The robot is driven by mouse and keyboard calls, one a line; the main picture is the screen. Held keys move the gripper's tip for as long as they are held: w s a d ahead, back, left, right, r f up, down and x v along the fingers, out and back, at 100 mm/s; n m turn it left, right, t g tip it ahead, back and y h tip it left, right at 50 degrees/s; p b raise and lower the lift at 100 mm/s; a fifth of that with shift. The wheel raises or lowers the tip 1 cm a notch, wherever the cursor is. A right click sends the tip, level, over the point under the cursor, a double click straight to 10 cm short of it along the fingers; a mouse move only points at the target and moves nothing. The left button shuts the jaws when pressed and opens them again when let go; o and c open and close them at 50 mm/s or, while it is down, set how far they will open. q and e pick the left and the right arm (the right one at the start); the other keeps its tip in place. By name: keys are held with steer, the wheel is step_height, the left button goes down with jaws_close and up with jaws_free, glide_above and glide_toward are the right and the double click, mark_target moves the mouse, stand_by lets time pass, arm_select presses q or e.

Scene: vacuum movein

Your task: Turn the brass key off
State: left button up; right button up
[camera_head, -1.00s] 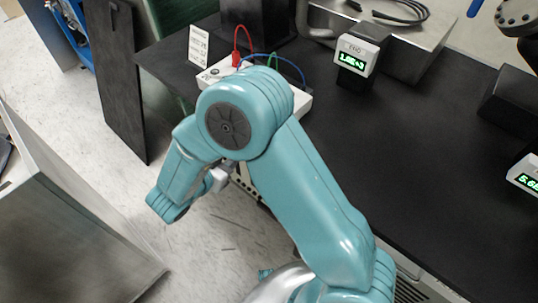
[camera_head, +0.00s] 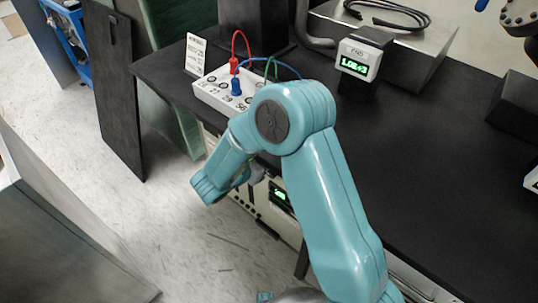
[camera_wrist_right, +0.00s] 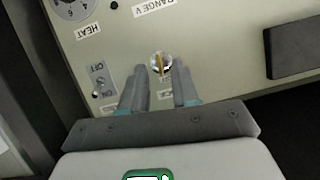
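The brass key (camera_wrist_right: 160,63) sits in a round silver lock on a beige panel (camera_wrist_right: 215,45) in the right wrist view. My right gripper (camera_wrist_right: 159,68) is open, with one grey finger on each side of the key. The fingertips are close to the lock, and gaps show between them and the key. Whether they touch the panel I cannot tell. In the head view my teal right arm bends down over the table's front edge, and the key does not show there. My left gripper is not in view.
The panel also has a toggle switch (camera_wrist_right: 95,95), a dial (camera_wrist_right: 72,8) and a black block (camera_wrist_right: 292,50).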

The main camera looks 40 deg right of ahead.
steer(key=shift+x, duration=0.8)
jaws_close()
steer(key=n+p, duration=0.1)
steer(key=p, duration=0.3)
steer(key=shift+g, duration=0.4)
jaws_free()
